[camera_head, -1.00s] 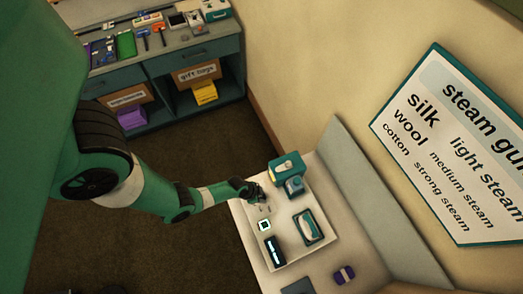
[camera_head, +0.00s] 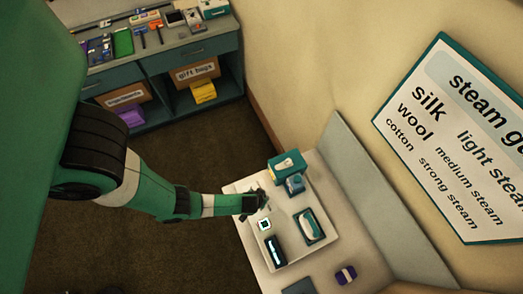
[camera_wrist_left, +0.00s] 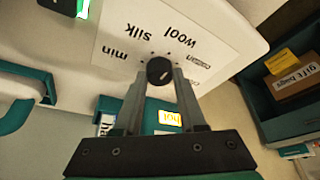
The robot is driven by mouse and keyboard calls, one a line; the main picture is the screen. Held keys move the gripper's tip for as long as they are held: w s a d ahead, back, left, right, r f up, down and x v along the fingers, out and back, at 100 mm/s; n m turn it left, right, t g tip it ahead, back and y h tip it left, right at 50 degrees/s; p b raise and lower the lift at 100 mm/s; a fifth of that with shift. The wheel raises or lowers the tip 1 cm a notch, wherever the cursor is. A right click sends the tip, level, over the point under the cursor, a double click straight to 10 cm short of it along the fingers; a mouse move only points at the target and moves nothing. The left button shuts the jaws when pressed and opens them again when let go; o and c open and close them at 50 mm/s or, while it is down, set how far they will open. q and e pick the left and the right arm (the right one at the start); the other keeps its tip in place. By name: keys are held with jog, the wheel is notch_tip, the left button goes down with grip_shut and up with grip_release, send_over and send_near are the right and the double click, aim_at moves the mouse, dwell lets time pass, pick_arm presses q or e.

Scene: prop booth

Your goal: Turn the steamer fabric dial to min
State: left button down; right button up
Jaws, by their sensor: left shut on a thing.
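The fabric dial (camera_wrist_left: 159,70) is a small dark round knob on a white panel (camera_wrist_left: 225,35) in the left wrist view. The labels min, silk, wool and cotton curve around its far side and read upside down. A short light mark shows on the knob, but I cannot tell surely which label it points to. My left gripper (camera_wrist_left: 159,78) is shut on the dial, one finger on each side. In the head view my left gripper (camera_head: 263,203) reaches the white panel from the left and hides the dial.
A teal-and-white steamer unit (camera_head: 288,172) stands behind the gripper. A wall sign (camera_head: 455,140) hangs right. A cabinet (camera_head: 165,75) stands at the back left.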

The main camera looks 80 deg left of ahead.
pick_arm(q)
jog(key=shift+n+g, duration=0.3)
jog(key=shift+n, duration=0.7)
jog(key=shift+w+d+r+n+g+y+p, duration=0.1)
jog(key=shift+n+g+y+p, duration=0.25)
jog(key=shift+n, duration=0.55)
jog(key=shift+n+g+p, duration=0.35)
jog(key=shift+n+p, duration=0.1)
jog(key=shift+n, duration=0.45)
jog(key=n, duration=0.1)
jog(key=n+g, duration=0.1)
jog(key=shift+w+f+n, duration=0.15)
jog(key=shift+f+n, duration=0.05)
jog(key=shift+n, duration=0.2)
jog(key=n+g, duration=0.1)
jog(key=n, duration=0.2)
jog(key=shift+w+n, duration=0.1)
jog(key=shift+n, duration=0.2)
jog(key=shift+n+g+h+b, duration=0.3)
jog(key=shift+n+g+b, duration=0.25)
jog(key=shift+n, duration=0.65)
jog(key=shift+n+g+h+b, duration=0.25)
jog(key=shift+n+g+b, duration=0.25)
jog(key=shift+n, duration=0.7)
jog(key=shift+c, duration=2.4)
grip_release()
